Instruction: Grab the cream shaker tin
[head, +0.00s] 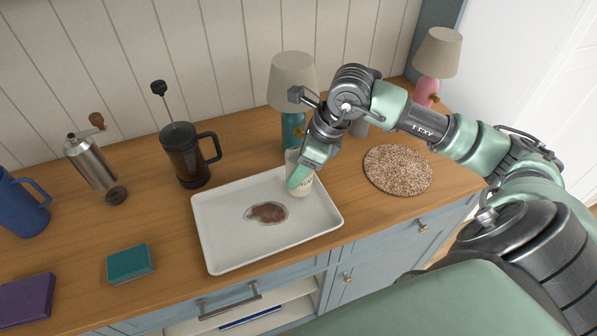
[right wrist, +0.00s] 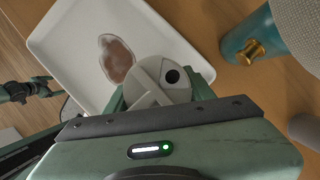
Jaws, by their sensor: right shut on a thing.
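The cream shaker tin (head: 293,160) is at the back right part of the white tray, partly hidden by my right gripper (head: 300,178). My right gripper is shut on the tin. In the right wrist view the tin's round pale top (right wrist: 146,75), with a dark round spot, sits between the fingers of my right gripper (right wrist: 155,98). I cannot tell whether its base touches the tray.
The white tray (head: 225,250) has a brown spill (head: 267,212). A teal lamp (head: 292,130) stands close behind the tin. A French press (head: 183,160) and grinder (head: 92,165) stand left; a cork mat (head: 398,170) lies right. A teal sponge (head: 130,264) lies left of the tray.

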